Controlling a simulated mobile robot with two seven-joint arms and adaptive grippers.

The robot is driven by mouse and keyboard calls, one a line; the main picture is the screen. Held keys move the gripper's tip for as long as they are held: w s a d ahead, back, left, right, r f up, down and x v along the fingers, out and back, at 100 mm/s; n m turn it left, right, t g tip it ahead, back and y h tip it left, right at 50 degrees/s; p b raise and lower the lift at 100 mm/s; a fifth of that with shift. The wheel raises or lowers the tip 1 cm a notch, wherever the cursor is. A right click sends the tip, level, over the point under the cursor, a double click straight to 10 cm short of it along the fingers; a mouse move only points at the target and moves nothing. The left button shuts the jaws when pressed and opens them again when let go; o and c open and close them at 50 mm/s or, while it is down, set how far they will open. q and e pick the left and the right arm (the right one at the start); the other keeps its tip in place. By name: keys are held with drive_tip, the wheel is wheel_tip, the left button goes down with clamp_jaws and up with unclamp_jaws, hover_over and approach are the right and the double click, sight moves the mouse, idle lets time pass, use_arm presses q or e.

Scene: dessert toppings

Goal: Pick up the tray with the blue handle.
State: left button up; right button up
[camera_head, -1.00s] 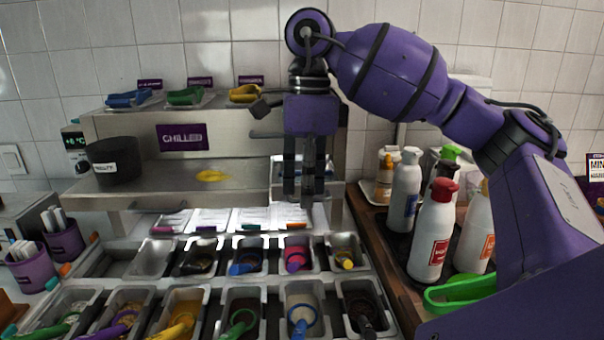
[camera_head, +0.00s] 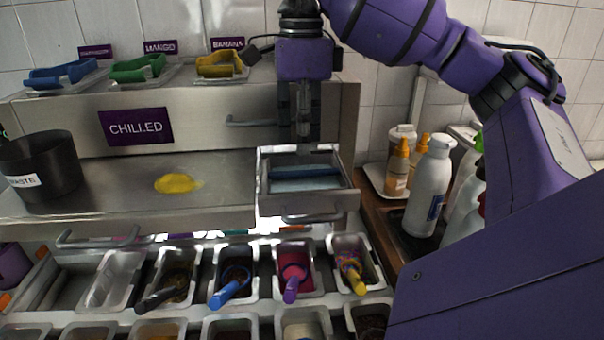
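A small metal tray with a blue handle (camera_head: 305,172) lies in an open metal drawer (camera_head: 352,184) at the right end of the lower shelf. Another tray with a blue handle (camera_head: 62,76) sits on the top shelf at the far left. My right gripper (camera_head: 303,138) hangs fingers-down over the drawer, its tips appearing just above the back of the blue handle. Whether they touch it is unclear. The fingers look edge-on, so their spacing does not show. Nothing is visibly held. My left gripper is out of view.
Green-handled (camera_head: 137,68) and yellow-handled (camera_head: 219,65) trays share the top shelf. A dark waste bin (camera_head: 50,168) and a yellow patch (camera_head: 178,183) are on the lower shelf. Topping pans (camera_head: 118,280) with scoops fill the front. Bottles (camera_head: 428,190) stand at right.

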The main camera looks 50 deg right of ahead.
sight(304, 171)
drive_tip(key=shift+s+f, duration=0.2)
drive_tip(key=shift+f, duration=0.75)
drive_tip(key=f, duration=0.4)
drive_tip(key=shift+d, duration=0.2)
drive_tip(key=shift+f, duration=0.5)
clamp_jaws()
